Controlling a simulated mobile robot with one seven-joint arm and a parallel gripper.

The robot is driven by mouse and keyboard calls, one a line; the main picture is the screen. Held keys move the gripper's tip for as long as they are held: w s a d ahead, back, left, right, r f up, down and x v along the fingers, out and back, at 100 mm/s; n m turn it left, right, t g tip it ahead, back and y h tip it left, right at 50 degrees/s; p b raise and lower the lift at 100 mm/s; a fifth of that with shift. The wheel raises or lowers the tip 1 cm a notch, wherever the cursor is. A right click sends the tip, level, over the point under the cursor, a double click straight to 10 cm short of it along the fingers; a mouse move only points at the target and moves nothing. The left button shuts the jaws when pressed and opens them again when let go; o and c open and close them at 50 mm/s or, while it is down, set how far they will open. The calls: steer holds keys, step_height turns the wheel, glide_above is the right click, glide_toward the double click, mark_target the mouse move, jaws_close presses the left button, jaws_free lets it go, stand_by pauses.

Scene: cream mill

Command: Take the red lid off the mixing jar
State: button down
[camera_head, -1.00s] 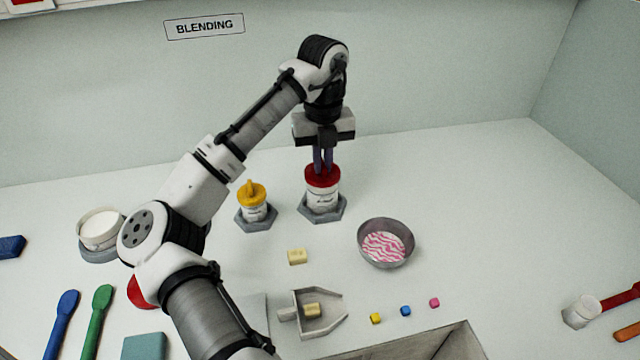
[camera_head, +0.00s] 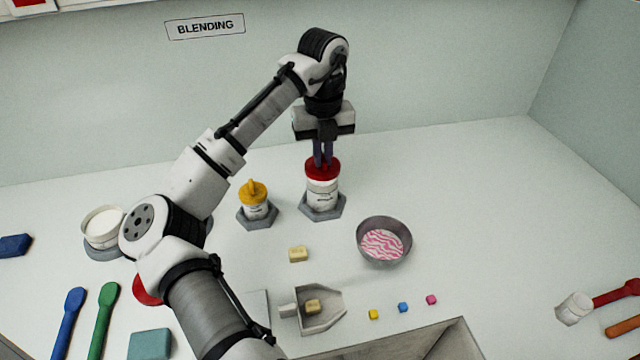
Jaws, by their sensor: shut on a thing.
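The mixing jar (camera_head: 322,197) is white with dark lettering and stands upright in a grey hexagonal holder (camera_head: 322,212) right of the table's middle. My gripper (camera_head: 323,160) points straight down over the jar, shut on the top of the red lid (camera_head: 322,170). The lid is level and directly above the jar body. It sits a little higher than before, with more white showing under it. I cannot tell whether it is fully clear of the jar's rim. The fingers hide the lid's grip.
A yellow-topped jar (camera_head: 255,200) stands close left in its own holder. A metal bowl (camera_head: 384,242) with pink-and-white contents is at the front right. A butter-coloured block (camera_head: 298,254) and a grey scoop (camera_head: 322,315) lie in front.

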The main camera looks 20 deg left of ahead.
mark_target(323, 157)
steer(key=shift+r+p, duration=1.55)
steer(key=shift+p, duration=0.35)
